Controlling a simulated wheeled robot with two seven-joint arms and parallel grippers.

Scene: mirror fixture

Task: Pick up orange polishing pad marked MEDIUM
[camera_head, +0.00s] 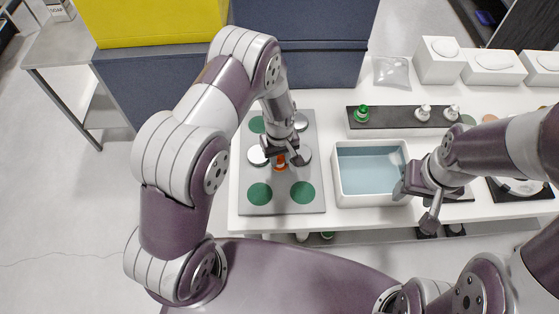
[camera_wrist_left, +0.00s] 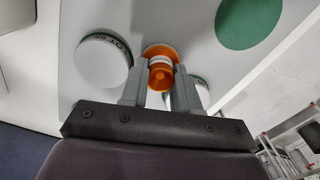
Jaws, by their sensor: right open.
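The orange polishing pad (camera_head: 279,162) stands on the grey plate (camera_head: 256,207), in the middle among white and green discs. In the left wrist view the orange pad (camera_wrist_left: 160,52) has a narrow round knob and a white label, too small to read. My left gripper (camera_head: 284,158) reaches down over it from above. Its two fingers (camera_wrist_left: 161,85) stand on either side of the knob, very close to it; whether they press on it is unclear. My right gripper (camera_head: 415,204) is open and empty at the right edge of the blue-lined tray.
White round pieces (camera_wrist_left: 103,62) sit close beside the fingers. Green discs (camera_head: 303,192) mark the plate. Right of the plate are the white tray (camera_head: 337,188) with a bare blue floor and a black strip (camera_head: 388,117) with green and white knobbed pieces. White boxes (camera_head: 439,60) stand behind.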

